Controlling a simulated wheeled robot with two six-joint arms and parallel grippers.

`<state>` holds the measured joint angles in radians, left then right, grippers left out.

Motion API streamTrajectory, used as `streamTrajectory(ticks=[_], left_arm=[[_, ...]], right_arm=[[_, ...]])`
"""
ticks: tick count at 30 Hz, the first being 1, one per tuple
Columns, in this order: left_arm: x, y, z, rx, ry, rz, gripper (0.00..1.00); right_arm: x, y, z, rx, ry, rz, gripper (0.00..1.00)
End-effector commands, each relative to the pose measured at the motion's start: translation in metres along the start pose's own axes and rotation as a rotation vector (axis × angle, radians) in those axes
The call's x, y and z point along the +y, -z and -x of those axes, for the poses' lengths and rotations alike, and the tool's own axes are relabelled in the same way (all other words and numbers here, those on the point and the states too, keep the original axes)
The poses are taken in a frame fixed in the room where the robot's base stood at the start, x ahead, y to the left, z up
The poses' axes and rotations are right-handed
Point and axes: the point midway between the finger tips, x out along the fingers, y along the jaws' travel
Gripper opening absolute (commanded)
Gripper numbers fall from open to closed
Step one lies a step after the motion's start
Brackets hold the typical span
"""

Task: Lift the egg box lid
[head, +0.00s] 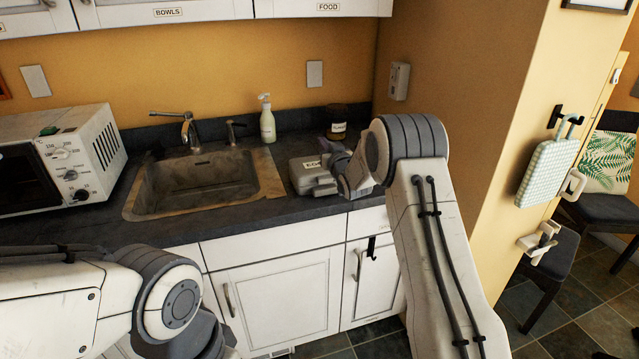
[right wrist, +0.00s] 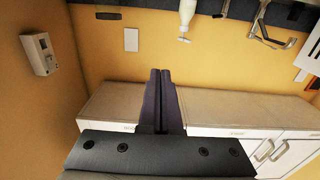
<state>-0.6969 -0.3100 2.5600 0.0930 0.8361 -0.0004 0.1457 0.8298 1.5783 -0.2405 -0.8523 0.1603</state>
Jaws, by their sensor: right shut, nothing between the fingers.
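The grey egg box (head: 301,178) stands on the dark counter to the right of the sink, its label partly covered by my right gripper. Its lid looks down. My right gripper (head: 334,166) is at the box's right side in the head view, overlapping it; I cannot tell whether they touch. In the right wrist view the two dark fingers (right wrist: 158,100) are together with nothing between them, and the egg box does not show there. My left arm comes in at the lower left of the head view; its fingers are not visible.
A dark jar (head: 337,121) stands behind the gripper and a soap bottle (head: 267,120) behind the sink (head: 190,186). A microwave (head: 60,158) is at the left. The wall corner is close on the right. The counter's front strip is clear.

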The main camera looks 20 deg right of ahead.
Motion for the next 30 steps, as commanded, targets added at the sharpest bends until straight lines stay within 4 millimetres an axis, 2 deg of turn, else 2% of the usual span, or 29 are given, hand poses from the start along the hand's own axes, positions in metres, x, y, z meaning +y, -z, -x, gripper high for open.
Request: streamTrajectory(ticks=[5, 30], left_arm=[[0.0, 0.0, 0.001, 0.0, 0.0, 0.0, 0.51], [0.001, 0.001, 0.012, 0.0, 0.0, 0.0, 0.51]], right_arm=[[0.0, 0.001, -0.002, 0.0, 0.0, 0.0, 0.0], [0.0, 0.025, -0.043, -0.001, 0.0, 0.0, 0.0]])
